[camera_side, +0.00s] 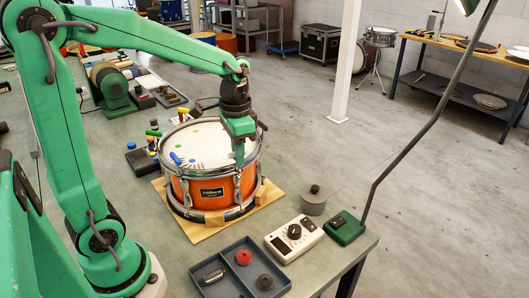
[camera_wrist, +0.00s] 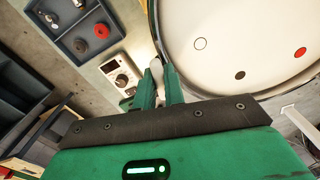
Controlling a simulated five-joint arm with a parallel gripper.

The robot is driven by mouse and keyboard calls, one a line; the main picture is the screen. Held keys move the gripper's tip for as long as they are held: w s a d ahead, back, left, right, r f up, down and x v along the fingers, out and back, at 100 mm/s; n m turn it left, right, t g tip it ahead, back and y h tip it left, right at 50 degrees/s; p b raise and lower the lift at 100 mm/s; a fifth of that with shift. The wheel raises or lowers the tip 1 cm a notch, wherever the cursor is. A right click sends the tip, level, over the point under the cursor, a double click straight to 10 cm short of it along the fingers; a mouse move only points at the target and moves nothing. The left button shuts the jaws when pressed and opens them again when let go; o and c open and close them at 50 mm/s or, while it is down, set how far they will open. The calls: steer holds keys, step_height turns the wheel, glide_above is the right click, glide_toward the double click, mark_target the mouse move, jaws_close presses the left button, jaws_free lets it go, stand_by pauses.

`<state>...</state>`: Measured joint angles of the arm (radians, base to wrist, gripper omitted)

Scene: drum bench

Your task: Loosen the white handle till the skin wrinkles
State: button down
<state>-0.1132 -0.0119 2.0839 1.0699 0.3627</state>
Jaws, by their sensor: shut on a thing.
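The orange drum (camera_side: 210,190) stands on a wooden board with its white skin (camera_side: 198,148) facing up. My gripper (camera_side: 238,158) points down at the rim on the drum's near right side. In the wrist view my gripper (camera_wrist: 160,85) is shut on the white handle (camera_wrist: 157,70), which stands just outside the metal rim. The fingers hide part of the handle; in the side view I cannot make it out.
A blue-grey tray (camera_side: 230,282) with red and dark pieces lies in front of the drum. A white control box (camera_side: 294,238), a grey lidded pot (camera_side: 313,200) and a green lamp base (camera_side: 345,227) stand to its right.

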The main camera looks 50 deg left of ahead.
steer(key=shift+r+n, duration=0.1)
steer(key=shift+n, duration=1.4)
steer(key=c, duration=1.5)
jaws_free()
steer(key=shift+r, duration=3.9)
